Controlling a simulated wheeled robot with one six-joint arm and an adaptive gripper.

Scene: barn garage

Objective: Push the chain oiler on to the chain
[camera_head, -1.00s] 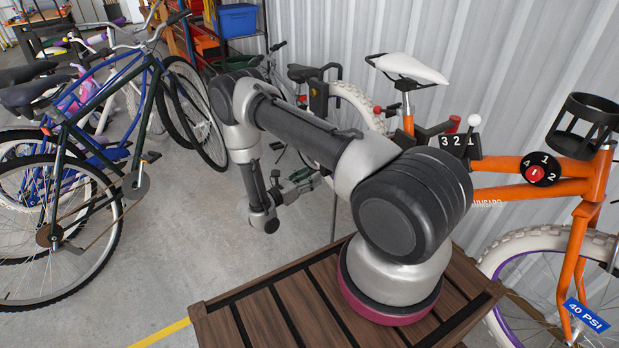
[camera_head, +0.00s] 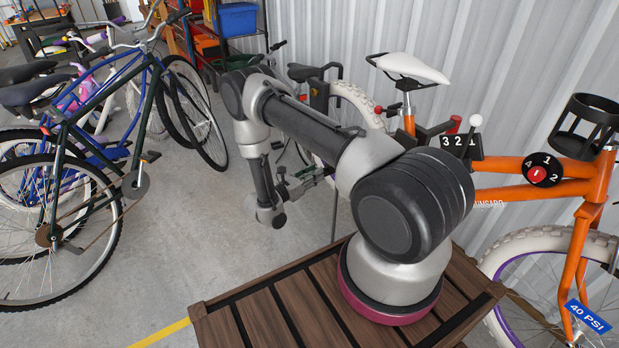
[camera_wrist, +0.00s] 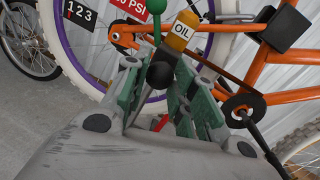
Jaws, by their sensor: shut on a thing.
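The chain oiler (camera_wrist: 182,32) is an amber bottle with a white OIL label, tilted, in the wrist view's upper middle. It stands just ahead of my gripper (camera_wrist: 158,82), near the orange bike's rear wheel. The chain (camera_wrist: 222,72) runs as a dark line from the rear hub to the chainring (camera_wrist: 243,108); whether the oiler touches it I cannot tell. My gripper's green fingers are shut on a black round knob (camera_wrist: 161,75) just below the bottle. The knob's link to the oiler is unclear. The head view shows my gripper (camera_head: 318,178) small and partly hidden by my arm.
A green-knobbed lever (camera_wrist: 157,8), a 123 sign (camera_wrist: 80,14) and a red PSI sign (camera_wrist: 130,8) stand close by the rear wheel. A black box (camera_wrist: 279,27) is at upper right. Other bikes (camera_head: 75,150) stand at left; open concrete floor lies between.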

